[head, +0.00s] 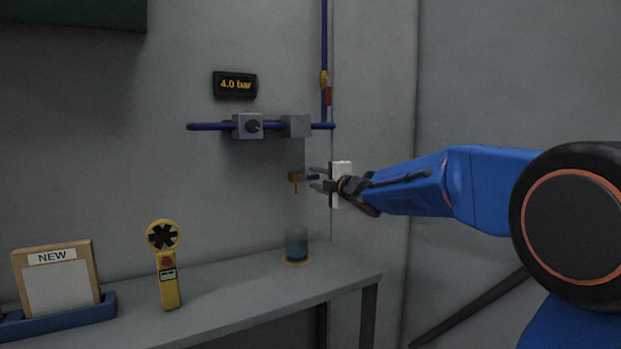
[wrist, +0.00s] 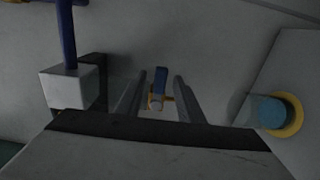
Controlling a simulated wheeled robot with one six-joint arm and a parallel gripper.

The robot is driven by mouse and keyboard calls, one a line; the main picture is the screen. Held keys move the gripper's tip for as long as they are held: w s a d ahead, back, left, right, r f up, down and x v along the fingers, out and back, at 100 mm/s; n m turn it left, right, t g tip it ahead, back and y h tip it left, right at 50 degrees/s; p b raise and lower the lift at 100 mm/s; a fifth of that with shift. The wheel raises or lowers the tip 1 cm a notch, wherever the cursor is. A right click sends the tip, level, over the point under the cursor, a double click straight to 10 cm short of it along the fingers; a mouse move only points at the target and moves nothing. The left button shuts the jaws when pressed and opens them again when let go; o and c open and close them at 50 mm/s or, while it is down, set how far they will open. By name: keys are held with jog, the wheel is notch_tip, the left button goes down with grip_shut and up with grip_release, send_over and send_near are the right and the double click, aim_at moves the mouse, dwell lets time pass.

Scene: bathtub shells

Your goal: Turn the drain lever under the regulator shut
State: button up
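The regulator (head: 296,126) is a grey block on the blue pipe, with a translucent bowl below it. A brass drain valve (head: 295,178) hangs under the bowl. Its blue drain lever (head: 313,177) points sideways to the right, toward my gripper. My gripper (head: 318,178) is open, its two fingers reaching in from the right, one above and one below the lever's level. In the wrist view the blue lever (wrist: 161,78) and brass valve (wrist: 156,103) show between the two fingers (wrist: 158,92), with gaps on both sides. Contact with the lever does not show.
A cup of bluish liquid (head: 296,243) stands on a yellow ring on the bench (head: 230,292), below the valve. A grey valve block (head: 248,126) and a 4.0 bar display (head: 235,85) are on the wall. A yellow handheld meter (head: 168,275) and a NEW-labelled board (head: 58,278) stand left.

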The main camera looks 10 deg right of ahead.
jog(key=v, duration=1.1)
jog(key=shift+s, duration=0.15)
jog(key=shift+d, duration=0.1)
